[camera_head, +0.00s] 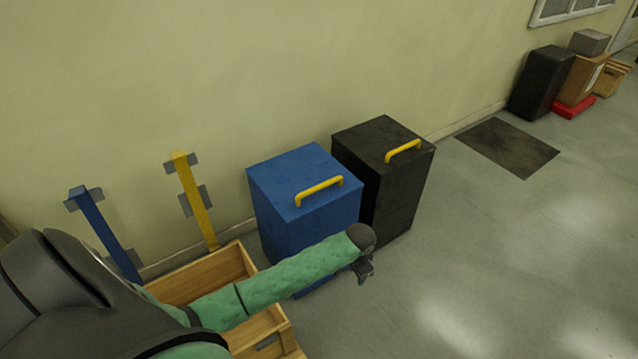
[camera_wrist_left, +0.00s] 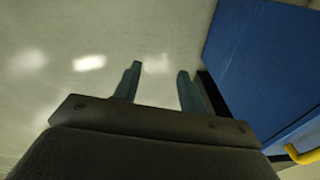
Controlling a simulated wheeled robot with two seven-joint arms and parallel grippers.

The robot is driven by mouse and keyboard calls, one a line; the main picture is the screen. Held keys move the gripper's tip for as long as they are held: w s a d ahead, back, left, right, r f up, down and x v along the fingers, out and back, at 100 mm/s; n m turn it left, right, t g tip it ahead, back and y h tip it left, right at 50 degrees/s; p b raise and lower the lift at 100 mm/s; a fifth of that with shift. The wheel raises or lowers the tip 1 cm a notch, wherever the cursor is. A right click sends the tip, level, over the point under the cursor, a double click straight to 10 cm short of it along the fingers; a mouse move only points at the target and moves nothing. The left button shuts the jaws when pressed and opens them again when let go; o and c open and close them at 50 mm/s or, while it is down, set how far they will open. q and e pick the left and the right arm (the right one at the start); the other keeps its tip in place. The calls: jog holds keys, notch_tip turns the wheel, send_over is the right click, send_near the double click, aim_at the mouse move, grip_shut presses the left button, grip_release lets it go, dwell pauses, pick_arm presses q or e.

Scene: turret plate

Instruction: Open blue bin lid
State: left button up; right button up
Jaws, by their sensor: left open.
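The blue bin (camera_head: 300,230) stands against the wall with its blue lid (camera_head: 295,172) closed. A yellow handle (camera_head: 319,190) is fixed on the lid's front part. My left gripper (camera_head: 363,272) is in front of the blue bin, lower than the lid and apart from the handle. In the left wrist view its two fingers (camera_wrist_left: 157,88) are spread with nothing between them. That view also shows the blue bin's side (camera_wrist_left: 262,65) at the right and part of the yellow handle (camera_wrist_left: 304,155) at the lower right. My right gripper is not in view.
A black bin (camera_head: 390,185) with a yellow handle stands close to the blue bin's right. A wooden crate (camera_head: 235,262) lies under my left arm. Blue and yellow posts (camera_head: 193,200) stand at the wall. A dark mat (camera_head: 507,146) and boxes lie farther right; the front floor is clear.

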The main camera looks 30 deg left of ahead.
pick_arm(q)
jog(key=w+a+r+y+p, duration=0.1)
jog(key=w+a+r, duration=0.4)
jog(key=w+a, duration=0.8)
notch_tip(320, 180, up, 8)
jog(key=n+y, duration=0.1)
jog(key=n, duration=0.1)
send_over(319, 186)
jog(key=d, duration=0.1)
jog(key=shift+s+a+f+p, duration=0.15)
jog(key=shift+f+p, duration=0.3)
jog(key=shift+f, duration=0.75)
jog(key=shift+w+a+f+p, duration=0.15)
jog(key=shift+f+p, duration=0.25)
jog(key=shift+f, duration=0.8)
jog(key=shift+s+a+f+p, duration=0.15)
jog(key=shift+f+p, duration=0.3)
jog(key=shift+f, duration=0.75)
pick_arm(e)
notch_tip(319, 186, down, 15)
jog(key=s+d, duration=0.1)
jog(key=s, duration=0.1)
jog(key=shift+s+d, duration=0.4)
pick_arm(q)
grip_shut()
